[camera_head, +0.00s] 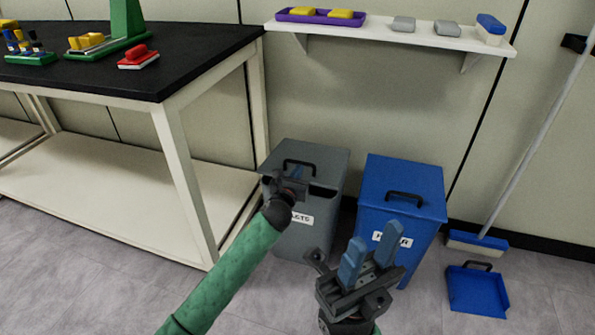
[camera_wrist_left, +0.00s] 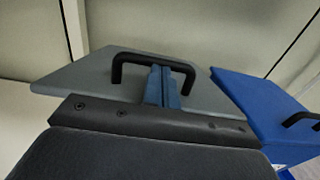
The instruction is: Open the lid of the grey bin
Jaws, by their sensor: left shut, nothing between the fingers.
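The grey bin (camera_head: 318,236) stands on the floor beside the white bench frame, with a white label on its front. Its grey lid (camera_head: 325,160) carries a black handle (camera_head: 299,163). A dark patch shows under the lid's front edge; I cannot tell if it is a gap or shadow. My left gripper (camera_head: 296,174) is over the front of the lid and partly hides it. In the left wrist view its blue fingers (camera_wrist_left: 163,72) are together and empty, with tips at the handle bar (camera_wrist_left: 150,57); contact is unclear. My right gripper (camera_head: 373,240) is open and empty before the blue bin.
A blue bin (camera_head: 425,200) with a black handle stands close to the right. A blue dustpan (camera_head: 478,292) and a broom (camera_head: 478,243) are further right. A black-topped bench (camera_head: 205,62) is at left, and a wall shelf (camera_head: 370,27) is above.

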